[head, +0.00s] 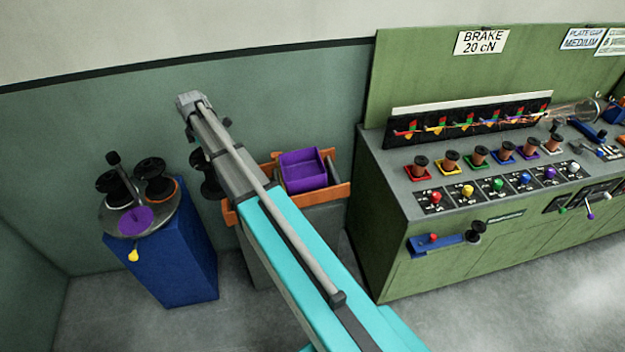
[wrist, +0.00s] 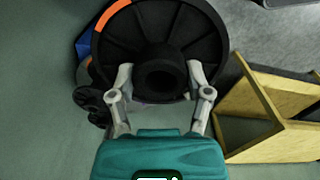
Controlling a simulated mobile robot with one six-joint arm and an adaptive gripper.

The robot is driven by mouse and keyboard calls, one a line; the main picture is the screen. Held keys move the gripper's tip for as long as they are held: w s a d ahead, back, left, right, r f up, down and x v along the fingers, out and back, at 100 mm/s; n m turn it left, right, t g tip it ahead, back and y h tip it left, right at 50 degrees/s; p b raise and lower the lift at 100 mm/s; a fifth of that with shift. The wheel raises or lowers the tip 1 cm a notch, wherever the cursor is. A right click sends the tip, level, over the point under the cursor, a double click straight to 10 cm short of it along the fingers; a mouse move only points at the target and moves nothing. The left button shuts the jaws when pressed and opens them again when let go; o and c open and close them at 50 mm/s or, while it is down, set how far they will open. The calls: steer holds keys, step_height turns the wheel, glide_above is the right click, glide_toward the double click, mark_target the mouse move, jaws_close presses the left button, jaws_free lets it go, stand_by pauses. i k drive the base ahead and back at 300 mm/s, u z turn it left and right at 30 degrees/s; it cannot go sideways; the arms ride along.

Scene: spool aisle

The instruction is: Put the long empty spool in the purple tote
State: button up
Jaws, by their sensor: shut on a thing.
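My gripper (wrist: 160,80) is shut on a black spool (wrist: 220,40), with its fingers on either side of the spool's hub. The spool's wide flange, with an orange patch on its rim, faces the wrist camera; its length is hidden behind that flange. In the head view my arm hides the gripper, and a black spool (head: 209,187), which seems to be the held one, shows just left of the arm. The purple tote (head: 305,174) sits in an orange tray to the right of the arm. I see no contents in the tote.
A blue cabinet (head: 180,255) at left carries a round grey plate with black spools and a purple disc (head: 136,221). The orange tray (head: 343,192) rests on a grey stand. A green console (head: 390,250) with small spools and knobs stands at right. Open floor lies in front.

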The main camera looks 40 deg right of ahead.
mark_target(303, 171)
steer(key=z, duration=0.85)
steer(key=k, duration=0.85)
steer(key=i, duration=0.65)
